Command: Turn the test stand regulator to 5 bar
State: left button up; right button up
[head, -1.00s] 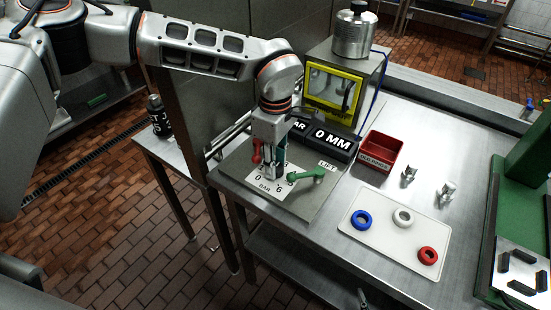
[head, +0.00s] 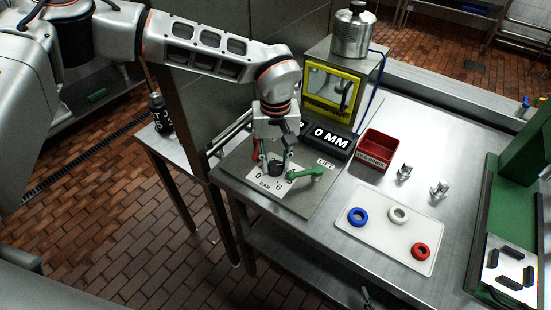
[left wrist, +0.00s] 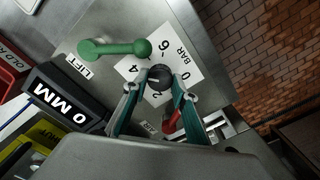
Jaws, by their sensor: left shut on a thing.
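The regulator is a black round knob (head: 275,167) on a white plate (head: 266,185) marked BAR, with the numbers 0, 2, 4 and 6 around it. In the left wrist view the knob (left wrist: 159,77) sits between the two green-sided fingers of my left gripper (left wrist: 160,84), which is shut on it. The 0 lies right of the knob there, 6 above, 4 left and 2 below. I cannot clearly read where the knob's mark points. In the head view my left gripper (head: 275,160) reaches down over the plate. My right gripper is not in view.
A green lever (head: 305,174) labelled LIFT stands close right of the plate; a red lever (left wrist: 172,122) is close by too. Behind is a display (head: 328,138) reading 0 MM. A red bin (head: 380,150) and a white tray (head: 385,250) with rings lie to the right.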

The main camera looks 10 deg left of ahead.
aim_at(276, 165)
pick_arm(q)
jog(key=m, duration=0.4)
jog(key=shift+s, duration=0.1)
jog(key=shift+m, duration=1.8)
jog(key=shift+f, duration=0.1)
jog(key=o, duration=1.1)
jog(key=shift+r, duration=4.05)
